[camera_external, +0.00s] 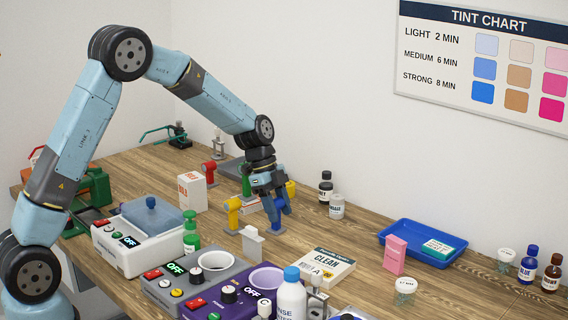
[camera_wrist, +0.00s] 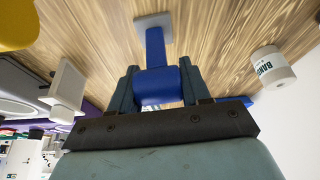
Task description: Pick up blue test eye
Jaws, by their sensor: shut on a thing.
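The blue test eye (camera_wrist: 156,48) is a blue post with a thicker blue head on a small grey base plate. In the wrist view its head sits between the two fingers of my gripper (camera_wrist: 158,78), which are shut on it from both sides. In the external view my gripper (camera_external: 273,198) points down at the blue test eye (camera_external: 280,215), and the arm's end partly hides it. I cannot tell whether its base plate touches the wooden table.
A yellow test eye (camera_external: 233,212) and a white block (camera_external: 251,244) stand close on the left. A red test eye (camera_external: 208,171) is farther back. A white jar (camera_external: 337,206), a black-capped bottle (camera_external: 326,188) and a blue tray (camera_external: 398,238) are on the right. Bare table lies between.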

